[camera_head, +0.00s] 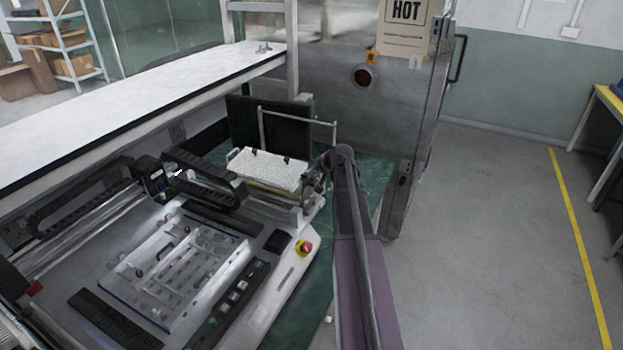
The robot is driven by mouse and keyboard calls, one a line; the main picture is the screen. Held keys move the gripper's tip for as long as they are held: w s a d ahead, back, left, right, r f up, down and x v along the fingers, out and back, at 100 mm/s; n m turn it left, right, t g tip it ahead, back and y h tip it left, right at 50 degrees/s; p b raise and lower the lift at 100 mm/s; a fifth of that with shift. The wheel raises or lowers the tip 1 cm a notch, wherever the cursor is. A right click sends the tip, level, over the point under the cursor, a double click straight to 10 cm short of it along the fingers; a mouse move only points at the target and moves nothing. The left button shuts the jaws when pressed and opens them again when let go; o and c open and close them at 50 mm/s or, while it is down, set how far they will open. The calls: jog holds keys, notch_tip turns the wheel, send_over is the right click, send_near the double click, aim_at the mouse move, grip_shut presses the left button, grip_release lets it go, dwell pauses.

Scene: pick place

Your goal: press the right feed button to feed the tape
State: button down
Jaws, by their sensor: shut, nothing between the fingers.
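The pick-and-place machine (75,277) fills the lower left. A white ribbed block (268,170), which looks like the feeder bank, sits at its far right end. Its individual feed buttons and tape are too small to make out, so I cannot tell which is the right one. My arm rises from the bottom centre and bends over beside this block. My gripper (312,190) is small and dark at the block's right end, shut and empty, partly merged with the arm. I cannot tell whether it touches the block.
A red emergency stop (305,247) and a dark button strip (228,303) are on the machine's front. A thin metal frame (298,122) stands behind the block. A metal cabinet marked HOT (400,110) is behind right. The floor (490,230) at right is clear.

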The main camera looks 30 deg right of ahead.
aim_at(313, 178)
jog(key=shift+f, duration=0.15)
jog(key=shift+w+f+b, duration=0.1)
jog(key=shift+f+b, duration=0.2)
jog(key=shift+b, duration=0.15)
jog(key=shift+f, duration=0.15)
dwell(0.8)
jog(key=shift+r+p, duration=0.5)
jog(key=shift+r, duration=0.15)
dwell(0.3)
notch_tip(313, 178, up, 6)
jog(key=p, duration=0.6)
dwell(0.9)
